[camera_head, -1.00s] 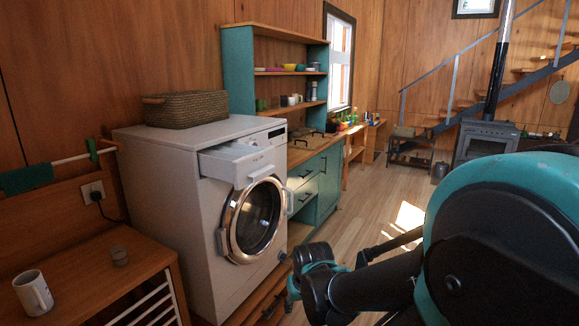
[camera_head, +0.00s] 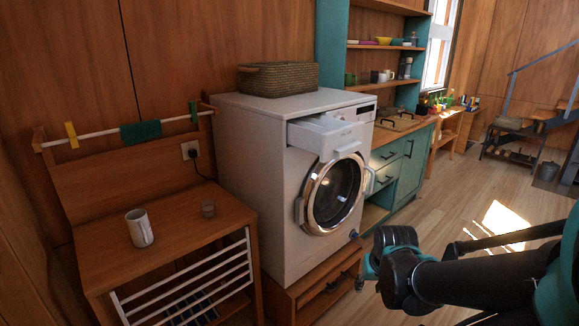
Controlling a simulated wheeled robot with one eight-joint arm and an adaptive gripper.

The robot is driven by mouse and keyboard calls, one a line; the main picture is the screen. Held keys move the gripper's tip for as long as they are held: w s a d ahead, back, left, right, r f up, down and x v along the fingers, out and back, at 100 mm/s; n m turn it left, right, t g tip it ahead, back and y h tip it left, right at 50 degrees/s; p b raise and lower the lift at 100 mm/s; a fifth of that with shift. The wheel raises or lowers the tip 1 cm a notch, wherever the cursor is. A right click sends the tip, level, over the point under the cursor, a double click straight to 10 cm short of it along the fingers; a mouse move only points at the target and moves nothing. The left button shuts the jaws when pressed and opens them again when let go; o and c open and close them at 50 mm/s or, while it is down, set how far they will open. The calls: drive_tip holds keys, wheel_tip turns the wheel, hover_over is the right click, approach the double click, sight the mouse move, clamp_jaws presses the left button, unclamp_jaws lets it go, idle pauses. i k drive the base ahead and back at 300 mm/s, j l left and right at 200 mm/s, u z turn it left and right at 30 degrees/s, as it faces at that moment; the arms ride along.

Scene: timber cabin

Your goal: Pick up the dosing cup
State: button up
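My arm reaches in from the right of the head view. Its dark and teal end (camera_head: 392,262) is in front of the washing machine, well to the right of the cup and apart from it. The gripper's fingers cannot be made out.
A white washing machine (camera_head: 270,190) stands right of the table, its detergent drawer (camera_head: 325,136) pulled out. A woven basket (camera_head: 278,79) sits on top. A rail (camera_head: 100,133) with a green cloth runs behind the table. Wooden floor (camera_head: 465,215) is clear on the right.

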sight(208, 208)
drive_tip(key=u, duration=1.2)
drive_tip(key=i+j+u, duration=0.15)
drive_tip(key=u, duration=0.25)
drive_tip(key=i+u, duration=0.35)
drive_tip(key=k+j, duration=0.05)
